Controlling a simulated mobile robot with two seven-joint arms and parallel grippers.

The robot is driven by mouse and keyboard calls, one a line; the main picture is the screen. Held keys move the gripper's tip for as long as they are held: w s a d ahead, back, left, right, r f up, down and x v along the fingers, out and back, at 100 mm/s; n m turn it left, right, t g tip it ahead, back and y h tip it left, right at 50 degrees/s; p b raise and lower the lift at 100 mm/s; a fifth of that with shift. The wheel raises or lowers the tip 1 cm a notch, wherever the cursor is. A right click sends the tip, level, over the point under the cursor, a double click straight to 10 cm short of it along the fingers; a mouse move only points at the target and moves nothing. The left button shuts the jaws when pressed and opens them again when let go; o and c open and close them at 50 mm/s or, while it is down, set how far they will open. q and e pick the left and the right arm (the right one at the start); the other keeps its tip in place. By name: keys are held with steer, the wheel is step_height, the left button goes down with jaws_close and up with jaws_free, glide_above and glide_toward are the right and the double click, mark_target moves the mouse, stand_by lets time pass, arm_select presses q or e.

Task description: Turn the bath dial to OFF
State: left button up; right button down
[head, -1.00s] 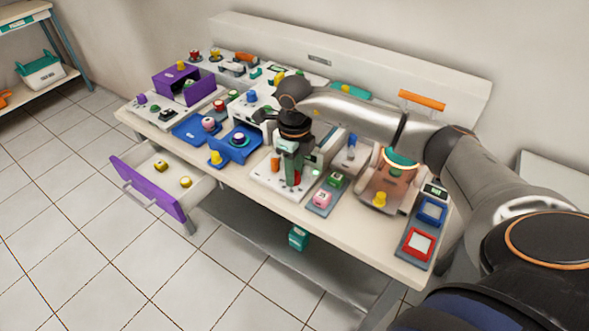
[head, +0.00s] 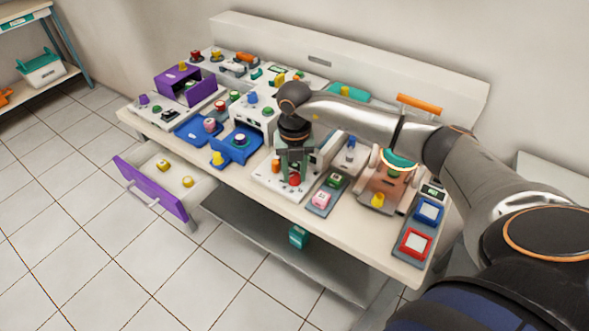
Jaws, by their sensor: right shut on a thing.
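A white control panel (head: 268,180) lies near the front middle of the desk, with an orange switch (head: 276,166) and a red knob (head: 294,179) on it. No label is readable, so I cannot tell for sure which knob is the bath dial. My right gripper (head: 295,172) points down over this panel, its fingertips at the red knob. It appears shut on that knob, but the fingers and wrist hide the contact and part of the panel behind. My left gripper is not in view.
A blue tray (head: 232,155) lies left of the panel; a strip with pink and green cubes (head: 320,208) lies right. Beyond are a copper-coloured container (head: 378,182) and red and blue framed pads. A purple-fronted drawer (head: 150,188) stands open at front left.

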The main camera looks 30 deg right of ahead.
mark_target(294, 175)
steer(key=m+p, duration=0.1)
steer(key=m, duration=0.3)
steer(key=shift+r+m, duration=0.1)
steer(key=shift+m, duration=0.2)
stand_by(0.3)
steer(key=c, duration=0.6)
jaws_free()
steer(key=shift+o, duration=0.2)
step_height(294, 175, up, 12)
steer(key=shift+r, duration=0.2)
